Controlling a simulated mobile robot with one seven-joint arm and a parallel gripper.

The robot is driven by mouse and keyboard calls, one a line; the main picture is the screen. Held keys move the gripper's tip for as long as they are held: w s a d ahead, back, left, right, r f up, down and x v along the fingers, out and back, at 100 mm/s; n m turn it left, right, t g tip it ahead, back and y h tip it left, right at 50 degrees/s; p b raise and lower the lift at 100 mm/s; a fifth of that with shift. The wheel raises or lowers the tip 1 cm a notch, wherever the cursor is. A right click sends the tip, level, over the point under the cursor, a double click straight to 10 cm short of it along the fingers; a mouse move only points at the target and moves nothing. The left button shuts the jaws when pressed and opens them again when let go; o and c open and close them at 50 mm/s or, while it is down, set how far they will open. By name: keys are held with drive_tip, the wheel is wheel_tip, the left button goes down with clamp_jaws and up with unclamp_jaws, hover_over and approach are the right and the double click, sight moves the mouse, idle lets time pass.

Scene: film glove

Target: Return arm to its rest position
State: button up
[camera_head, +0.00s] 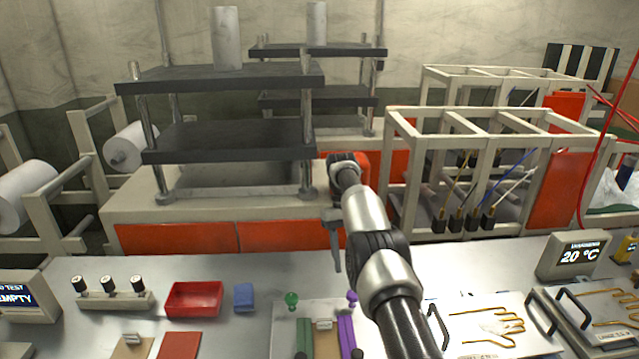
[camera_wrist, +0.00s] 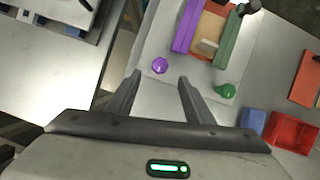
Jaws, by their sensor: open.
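My arm reaches up from the bottom of the head view, and my gripper (camera_head: 336,262) hangs at its end above the back part of the bench. In the wrist view my gripper (camera_wrist: 157,80) has its two fingers apart with nothing between them. Beyond the fingertips lie a purple knob (camera_wrist: 160,66) and a green knob (camera_wrist: 226,90), both apart from the fingers. They belong to a plate fixture with a purple bar (camera_head: 346,335) and a green bar (camera_head: 304,338). The lower part of that fixture is cut off in the head view.
A red tray (camera_head: 194,299) and a blue block (camera_head: 244,297) sit left of the fixture. A glove-outline plate (camera_head: 470,335) with black handles lies right of my arm. A temperature display (camera_head: 573,255) stands farther right. A black-shelved press (camera_head: 225,140) and frames stand behind the bench.

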wheel_tip(320, 180, up, 15)
drive_tip(key=t, duration=0.2)
drive_tip(key=s+r+m+t, duration=0.1)
drive_tip(key=s+r+t, duration=0.2)
drive_tip(key=s+r, duration=0.8)
drive_tip(key=s+r+t, duration=0.3)
drive_tip(key=s+r, duration=0.2)
drive_tip(key=s, duration=0.8)
drive_tip(key=s+f+t, duration=0.1)
drive_tip(key=s+f, duration=0.2)
drive_tip(key=s, duration=0.3)
drive_tip(key=s+f+m+t+y, duration=0.1)
drive_tip(key=s+f, duration=0.1)
drive_tip(key=s, duration=0.5)
drive_tip(key=shift+d+f, duration=0.3)
drive_tip(key=shift+f, duration=0.1)
